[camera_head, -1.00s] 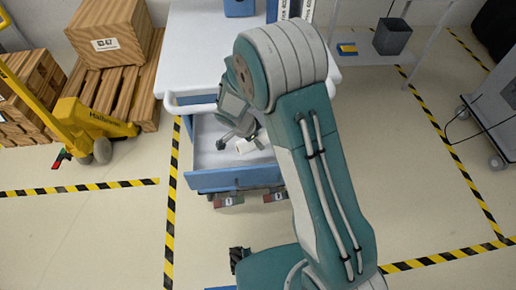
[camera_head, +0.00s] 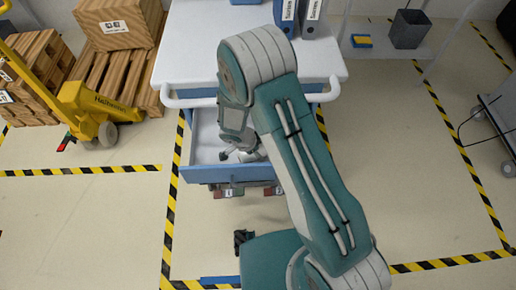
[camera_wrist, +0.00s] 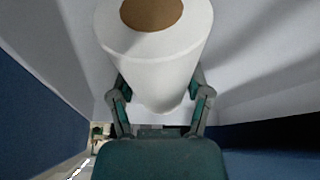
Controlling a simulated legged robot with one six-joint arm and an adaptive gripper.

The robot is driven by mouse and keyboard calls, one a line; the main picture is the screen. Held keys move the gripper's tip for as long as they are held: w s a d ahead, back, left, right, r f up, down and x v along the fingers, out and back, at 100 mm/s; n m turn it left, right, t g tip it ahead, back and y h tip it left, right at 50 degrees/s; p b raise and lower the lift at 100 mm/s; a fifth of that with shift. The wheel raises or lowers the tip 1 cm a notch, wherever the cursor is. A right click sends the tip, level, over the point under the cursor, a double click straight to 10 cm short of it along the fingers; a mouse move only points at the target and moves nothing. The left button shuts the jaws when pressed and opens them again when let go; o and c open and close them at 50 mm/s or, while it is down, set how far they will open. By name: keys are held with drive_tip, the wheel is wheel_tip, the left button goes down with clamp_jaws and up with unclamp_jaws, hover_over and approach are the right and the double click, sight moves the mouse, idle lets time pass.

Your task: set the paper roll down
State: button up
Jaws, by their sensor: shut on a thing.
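The paper roll (camera_wrist: 155,55) is white with a brown core opening. In the wrist view it stands between the two fingers of my gripper (camera_wrist: 158,92), which are shut on its sides. In the head view my gripper (camera_head: 240,153) is inside the open drawer (camera_head: 203,145) of the white and blue cart, and the arm hides most of it. I cannot make out the roll in the head view. Whether the roll touches the drawer floor cannot be told.
The drawer's blue front (camera_head: 215,174) faces me. A yellow pallet jack (camera_head: 95,110) and wooden pallets stand left. A shelf with a dark bin (camera_head: 408,28) is at right.

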drive_tip(key=o, duration=1.2)
drive_tip(key=shift+a+f, duration=0.1)
drive_tip(key=shift+a, duration=0.05)
drive_tip(key=shift+o, duration=0.3)
drive_tip(key=shift+a, duration=0.15)
drive_tip(key=v, duration=1.2)
drive_tip(key=shift+s, duration=0.1)
